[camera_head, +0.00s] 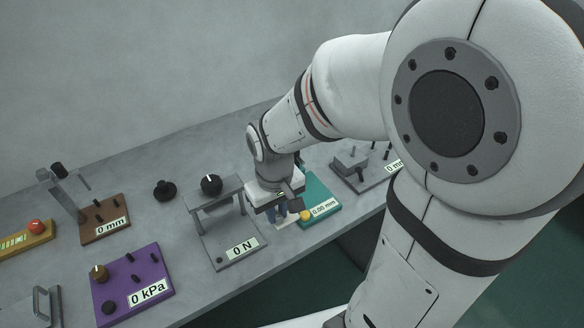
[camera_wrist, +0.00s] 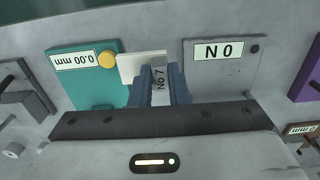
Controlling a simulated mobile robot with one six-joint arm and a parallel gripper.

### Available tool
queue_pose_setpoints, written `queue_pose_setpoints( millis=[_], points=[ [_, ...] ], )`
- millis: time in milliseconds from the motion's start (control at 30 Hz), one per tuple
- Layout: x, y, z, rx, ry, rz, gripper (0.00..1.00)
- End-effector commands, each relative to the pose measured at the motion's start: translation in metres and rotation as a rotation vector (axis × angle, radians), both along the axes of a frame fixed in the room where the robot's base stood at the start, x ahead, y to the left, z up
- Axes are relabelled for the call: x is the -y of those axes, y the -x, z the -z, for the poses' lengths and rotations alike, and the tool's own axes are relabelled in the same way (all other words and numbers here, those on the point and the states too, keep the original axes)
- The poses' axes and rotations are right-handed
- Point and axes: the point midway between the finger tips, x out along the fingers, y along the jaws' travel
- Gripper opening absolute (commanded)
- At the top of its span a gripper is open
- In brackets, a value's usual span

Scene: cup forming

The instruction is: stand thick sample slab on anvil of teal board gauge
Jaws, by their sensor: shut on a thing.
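My gripper (camera_wrist: 159,84) is shut on a narrow grey slab marked "No 7" (camera_wrist: 159,72), held between its two blue fingers. I take it as the thick sample slab. The teal board gauge (camera_wrist: 78,89) reads 0.00 mm and has a yellow knob (camera_wrist: 107,59); it lies just left of the fingers in the wrist view. In the head view the teal board (camera_head: 322,192) is right of my gripper (camera_head: 279,213), partly behind it. The gauge's anvil cannot be made out. The slab is mostly hidden in the head view.
A pale flat piece (camera_wrist: 141,66) lies beside the teal board, close to the fingers. The grey 0 N press (camera_head: 232,240) stands left of my gripper, its frame close by. A purple 0 kPa board (camera_head: 130,280) and brown 0 mm board (camera_head: 105,217) are farther left.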

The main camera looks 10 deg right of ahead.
Motion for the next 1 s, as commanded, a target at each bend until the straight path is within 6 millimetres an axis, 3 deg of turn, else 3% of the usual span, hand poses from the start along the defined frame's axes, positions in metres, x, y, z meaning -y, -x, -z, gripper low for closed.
queue_pose_setpoints(
  millis=[200, 400, 700, 833, 1000],
  points=[
    [0.041, -0.044, 0.0, -0.001, 0.0, 0.005, 0.0],
    [0.063, -0.07, 0.0, 0.0, 0.0, 0.001, 0.0],
    [0.079, -0.087, 0.002, -0.002, 0.0, -0.001, 0.0],
    [0.077, -0.084, 0.027, -0.005, 0.0, -0.004, 0.0],
    [0.077, -0.085, 0.036, 0.0, 0.0, -0.004, 0.0]
  ],
)
